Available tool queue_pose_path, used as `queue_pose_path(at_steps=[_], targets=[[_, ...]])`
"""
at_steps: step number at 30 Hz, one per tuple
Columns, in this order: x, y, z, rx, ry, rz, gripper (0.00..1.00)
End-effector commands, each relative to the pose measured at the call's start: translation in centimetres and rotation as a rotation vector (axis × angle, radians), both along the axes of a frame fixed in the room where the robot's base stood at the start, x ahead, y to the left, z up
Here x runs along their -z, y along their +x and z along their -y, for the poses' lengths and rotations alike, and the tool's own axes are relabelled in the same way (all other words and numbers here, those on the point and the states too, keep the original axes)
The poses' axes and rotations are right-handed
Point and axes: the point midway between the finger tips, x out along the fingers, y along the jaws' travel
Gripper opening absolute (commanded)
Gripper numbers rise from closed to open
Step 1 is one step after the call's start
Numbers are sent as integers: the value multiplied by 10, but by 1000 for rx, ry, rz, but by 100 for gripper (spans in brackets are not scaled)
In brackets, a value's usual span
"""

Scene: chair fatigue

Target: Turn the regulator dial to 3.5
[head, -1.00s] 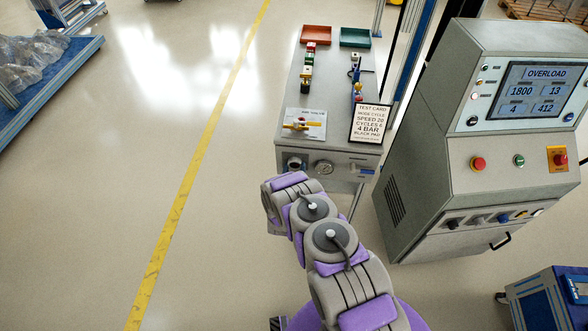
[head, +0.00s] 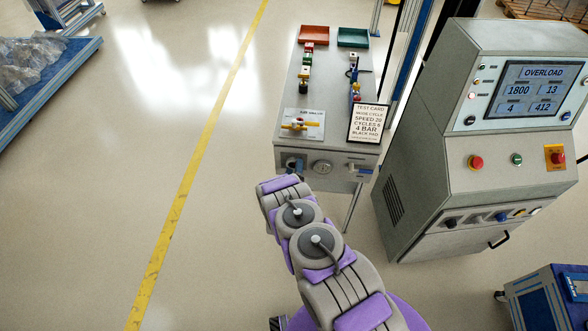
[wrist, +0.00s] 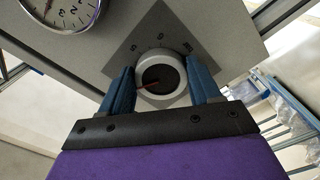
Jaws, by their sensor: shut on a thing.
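The regulator dial (wrist: 160,79) is a round knob with a white ring, a dark centre and a red pointer, on a grey square scale plate (wrist: 139,42) with small numbers. In the wrist view my gripper (wrist: 162,85) is shut on it, with one blue finger on each side. The red pointer points to the left and slightly down in that view. The numbers are too small to read surely.
A test card (head: 369,122) stands on the bench (head: 330,88). The control console (head: 430,170) stands to the right.

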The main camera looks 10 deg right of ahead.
Motion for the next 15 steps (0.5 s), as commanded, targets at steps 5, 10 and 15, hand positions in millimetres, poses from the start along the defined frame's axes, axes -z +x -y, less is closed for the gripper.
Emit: queue_pose_path(at_steps=[5, 10, 15], targets=[[0, 1, -4, -9, -22, -10, 32], [1, 1, -4, -9, -28, -11, 32], [1, 1, -5, -10, -27, -11, 32]])
